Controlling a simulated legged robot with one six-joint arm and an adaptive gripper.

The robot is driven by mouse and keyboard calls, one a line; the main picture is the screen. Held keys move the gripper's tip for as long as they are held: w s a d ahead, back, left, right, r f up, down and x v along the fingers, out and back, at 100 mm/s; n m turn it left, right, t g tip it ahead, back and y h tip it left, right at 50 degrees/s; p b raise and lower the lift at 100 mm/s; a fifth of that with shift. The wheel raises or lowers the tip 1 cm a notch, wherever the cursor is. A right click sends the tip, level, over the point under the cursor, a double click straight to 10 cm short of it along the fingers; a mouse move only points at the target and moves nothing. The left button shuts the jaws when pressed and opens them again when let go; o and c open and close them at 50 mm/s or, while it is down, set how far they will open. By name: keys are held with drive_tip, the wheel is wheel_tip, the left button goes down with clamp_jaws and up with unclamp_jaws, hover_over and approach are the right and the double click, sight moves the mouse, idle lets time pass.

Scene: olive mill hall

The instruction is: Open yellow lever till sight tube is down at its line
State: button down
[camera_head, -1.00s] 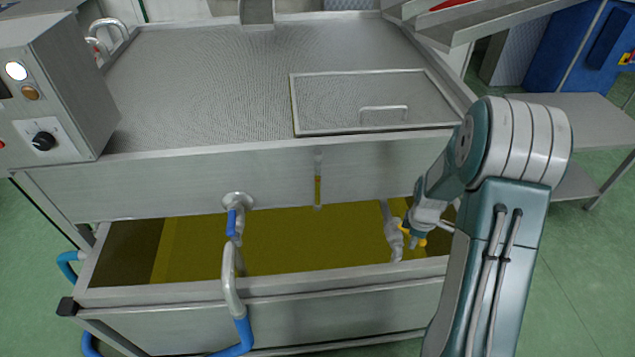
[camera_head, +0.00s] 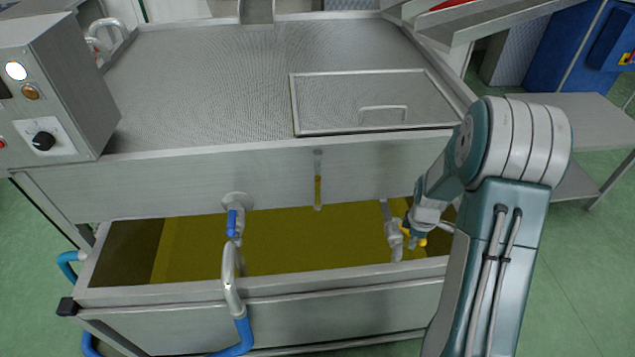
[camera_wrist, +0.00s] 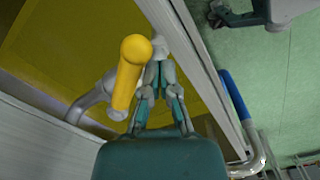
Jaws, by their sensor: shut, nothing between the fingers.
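The yellow lever (camera_head: 420,241) is on the grey valve pipe (camera_head: 394,235) at the right of the trough; my arm partly hides it. In the wrist view the yellow lever (camera_wrist: 129,75) is large and close. My gripper (camera_wrist: 160,62) is shut and empty, its fingertips just right of the lever's knob; whether they touch cannot be told. In the head view my gripper (camera_head: 412,241) is small beside the valve. The sight tube (camera_head: 318,181) stands upright on the tank front, yellow-green liquid filling its lower part and the top clear. Its line is too small to make out.
Below the tank front lies an open trough (camera_head: 290,287) of yellow-green liquid. A blue-handled tap (camera_head: 233,222) and hose stand left of centre. A control box (camera_head: 60,85) is at the left, a lidded hatch (camera_head: 365,98) on top. A side table (camera_head: 590,118) stands right.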

drive_tip(key=shift+w+d, duration=0.65)
drive_tip(key=shift+d, duration=0.25)
drive_tip(key=shift+w+d, duration=0.6)
drive_tip(key=shift+d, duration=0.25)
idle(6.2)
